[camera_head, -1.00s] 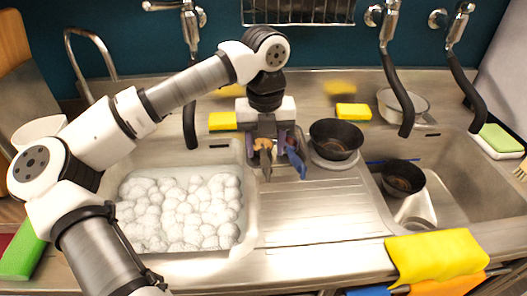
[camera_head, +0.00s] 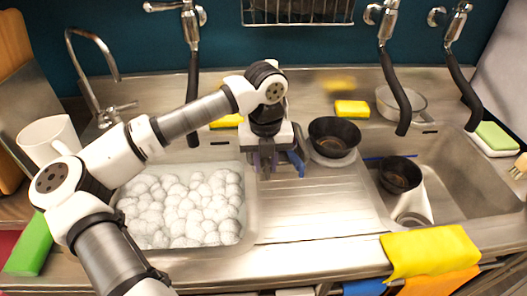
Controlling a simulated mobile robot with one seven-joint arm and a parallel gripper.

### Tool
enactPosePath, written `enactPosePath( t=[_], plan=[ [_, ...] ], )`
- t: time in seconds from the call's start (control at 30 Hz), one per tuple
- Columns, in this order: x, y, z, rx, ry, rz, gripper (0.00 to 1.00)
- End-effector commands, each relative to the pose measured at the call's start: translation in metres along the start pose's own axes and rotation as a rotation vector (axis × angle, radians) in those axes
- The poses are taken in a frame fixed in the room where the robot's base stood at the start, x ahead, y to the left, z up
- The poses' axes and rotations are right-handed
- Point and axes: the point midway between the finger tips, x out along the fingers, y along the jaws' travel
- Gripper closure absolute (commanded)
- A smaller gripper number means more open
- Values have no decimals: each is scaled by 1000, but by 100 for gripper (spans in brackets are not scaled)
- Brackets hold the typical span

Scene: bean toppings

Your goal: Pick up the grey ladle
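My gripper (camera_head: 268,159) points down over the back of the ribbed steel drainboard (camera_head: 310,215), between the foam-filled left basin and a black bowl. Its fingers are small and dark here, and I cannot tell whether they are apart or shut on something. A blue piece (camera_head: 297,162) shows right at its right side; I cannot tell whether it belongs to the gripper or is a separate thing. I cannot make out the grey ladle for certain. It may be hidden behind my gripper or arm.
A black bowl (camera_head: 334,137) stands close right of my gripper. Another black bowl (camera_head: 400,174) is in the right sink (camera_head: 460,165). White foam (camera_head: 180,208) fills the left basin. Yellow sponges (camera_head: 352,108) lie behind, and a yellow cloth (camera_head: 430,255) hangs over the front edge.

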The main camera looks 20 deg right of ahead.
Motion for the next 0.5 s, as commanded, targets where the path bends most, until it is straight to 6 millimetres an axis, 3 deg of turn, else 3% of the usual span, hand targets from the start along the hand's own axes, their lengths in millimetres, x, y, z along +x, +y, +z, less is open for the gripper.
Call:
enactPosePath(
  t=[0.03,0.17,0.5],
  plan=[
    [0,0,0,0,0,0,83],
    [0,0,0,0,0,0,100],
    [-2,0,0,0,-1,0,100]
  ],
)
